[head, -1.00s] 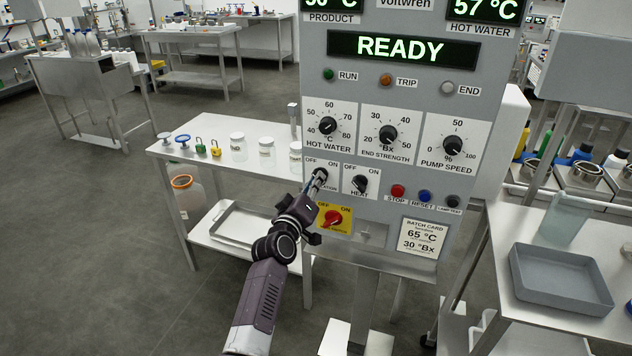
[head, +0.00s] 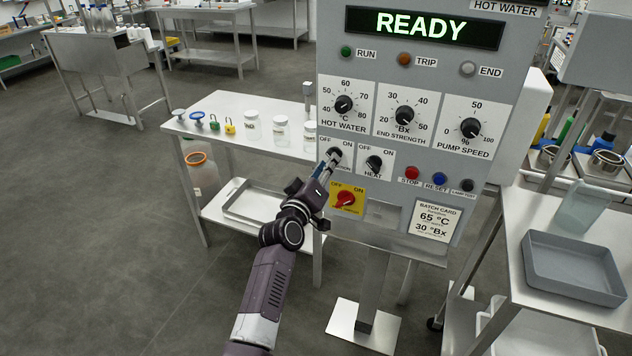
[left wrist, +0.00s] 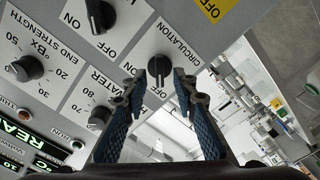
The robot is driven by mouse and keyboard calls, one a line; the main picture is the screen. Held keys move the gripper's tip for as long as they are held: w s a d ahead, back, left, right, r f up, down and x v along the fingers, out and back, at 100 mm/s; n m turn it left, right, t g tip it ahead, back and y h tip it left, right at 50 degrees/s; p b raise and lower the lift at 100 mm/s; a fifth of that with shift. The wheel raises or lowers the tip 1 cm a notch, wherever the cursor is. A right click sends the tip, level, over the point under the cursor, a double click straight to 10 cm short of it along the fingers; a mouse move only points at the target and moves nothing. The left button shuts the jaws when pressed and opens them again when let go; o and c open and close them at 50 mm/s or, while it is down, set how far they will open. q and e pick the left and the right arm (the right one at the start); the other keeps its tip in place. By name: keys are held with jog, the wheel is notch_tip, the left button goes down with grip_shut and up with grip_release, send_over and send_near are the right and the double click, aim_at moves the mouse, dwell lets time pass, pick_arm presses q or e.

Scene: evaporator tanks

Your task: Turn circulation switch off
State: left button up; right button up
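The circulation switch (head: 335,153) is a black knob on a white OFF/ON plate at the lower left of the grey control panel (head: 392,80). In the head view my left gripper (head: 331,161) covers part of it and its label. In the left wrist view the switch (left wrist: 159,67) sits between the fingertips of my left gripper (left wrist: 160,74), one on each side, with small gaps seeming to show. The fingers are apart. I cannot tell for sure whether the knob points to OFF or ON. My right gripper is not in view.
The heat switch (head: 374,163) is just right of the circulation switch. A red switch on a yellow plate (head: 346,198) is just below. Red stop (head: 412,173) and blue reset (head: 439,179) buttons are further right. A table with jars (head: 252,122) stands left.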

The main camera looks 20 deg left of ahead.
pick_arm(q)
jog(key=s, duration=0.9)
jog(key=shift+s+a, duration=0.2)
jog(key=shift+s, duration=0.15)
jog(key=s+d+f+m+g, duration=0.1)
jog(key=s+d+f+g, duration=0.15)
jog(key=f, duration=0.85)
jog(key=s+d+f+m+g, duration=0.1)
jog(key=s+f+m+g, duration=0.15)
jog(key=f, duration=0.85)
jog(key=s+d+f+m+g, duration=0.15)
jog(key=s+f, duration=0.25)
jog(key=f, duration=0.7)
jog(key=s+f+m+g, duration=0.2)
jog(key=s+f+g, duration=0.3)
jog(key=s+f, duration=1.25)
jog(key=s+a+f+m+g, duration=0.1)
jog(key=s+f, duration=0.3)
jog(key=s, duration=0.6)
jog(key=s+a+f+m+g, duration=0.2)
jog(key=s+f, duration=0.2)
jog(key=s, duration=0.6)
jog(key=s+a+f+m+g, duration=0.1)
jog(key=s+f, duration=0.3)
jog(key=s, duration=0.6)
jog(key=shift+s+a+f+g+y, duration=0.15)
jog(key=shift+a+f+g+y, duration=0.15)
jog(key=shift+a+g, duration=0.4)
